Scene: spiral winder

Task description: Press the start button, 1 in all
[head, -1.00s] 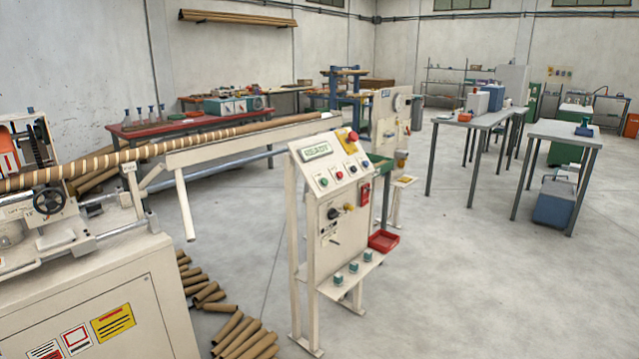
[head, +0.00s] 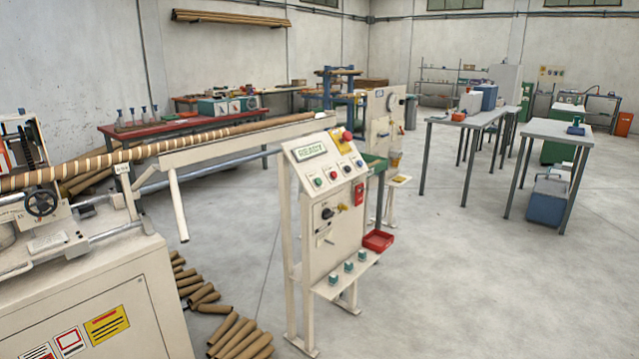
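The cream control panel (head: 325,200) stands on legs in the middle of the head view. Its tilted top has a display (head: 311,152) that appears to read READY. A red mushroom button (head: 347,135) sits on a yellow plate at the top right. My gripper is not in view.
The winder (head: 85,290) with its long striped tube stands at the left. Cardboard tubes (head: 240,338) lie on the floor left of the panel's foot. A red tray (head: 378,241) sits at the panel's right side. The floor in front and to the right is clear.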

